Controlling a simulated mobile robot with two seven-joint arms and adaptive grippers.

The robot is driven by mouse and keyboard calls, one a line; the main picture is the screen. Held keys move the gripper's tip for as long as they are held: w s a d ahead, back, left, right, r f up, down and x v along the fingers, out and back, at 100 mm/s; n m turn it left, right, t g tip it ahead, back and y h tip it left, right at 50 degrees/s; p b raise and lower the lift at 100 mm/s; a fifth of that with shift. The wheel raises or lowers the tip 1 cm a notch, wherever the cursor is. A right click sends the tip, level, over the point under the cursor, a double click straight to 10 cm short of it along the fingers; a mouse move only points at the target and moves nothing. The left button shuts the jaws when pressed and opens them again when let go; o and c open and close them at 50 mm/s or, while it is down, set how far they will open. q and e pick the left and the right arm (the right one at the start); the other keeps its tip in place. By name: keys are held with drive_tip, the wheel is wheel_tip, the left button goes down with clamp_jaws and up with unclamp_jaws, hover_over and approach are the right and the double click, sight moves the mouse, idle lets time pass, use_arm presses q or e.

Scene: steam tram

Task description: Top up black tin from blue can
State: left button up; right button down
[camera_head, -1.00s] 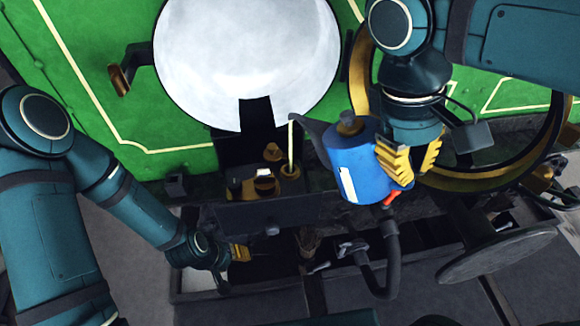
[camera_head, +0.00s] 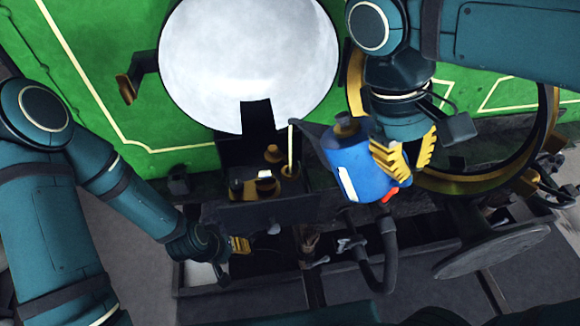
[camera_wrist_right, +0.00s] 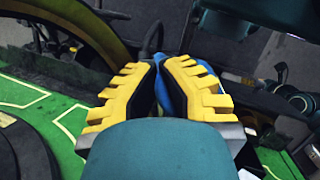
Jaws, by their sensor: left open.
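My right gripper (camera_head: 405,155) is shut on the blue can (camera_head: 358,170), at the side away from its dark spout. In the right wrist view, a little of the blue can (camera_wrist_right: 172,97) shows between the yellow fingers. The can is tilted with its spout to the left, and a thin pale yellow stream falls from the tip. The stream ends at a brass-rimmed opening (camera_head: 289,171) on a dark box-like holder (camera_head: 260,214). I cannot tell which dark part is the black tin; the liquid level is hidden. My left gripper (camera_head: 240,246) is open below left of the holder, seemingly empty.
A large pale round plate (camera_head: 250,60) and green bodywork (camera_head: 180,150) stand behind. A brass-rimmed wheel (camera_head: 460,184) is behind the right gripper. A bent dark pipe (camera_head: 385,255) and a round disc (camera_head: 490,250) lie below right, close under the can.

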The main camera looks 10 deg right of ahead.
sight(404, 150)
drive_tip(key=shift+r, duration=0.1)
idle(0.6)
drive_tip(key=shift+w+a+r+g+h+p, duration=0.15)
drive_tip(key=shift+r+g+h+p, duration=0.35)
drive_tip(key=shift+r, duration=0.3)
drive_tip(key=shift+r, duration=0.1)
idle(0.4)
drive_tip(key=shift+w+a+r+h, duration=0.1)
drive_tip(key=shift+a+r+h, duration=0.15)
drive_tip(key=shift+r, duration=0.5)
drive_tip(key=shift+f, duration=0.1)
idle(0.5)
drive_tip(key=shift+d+f+b, duration=0.15)
drive_tip(key=shift+f+b, duration=0.25)
drive_tip(key=shift+r, duration=0.15)
idle(0.6)
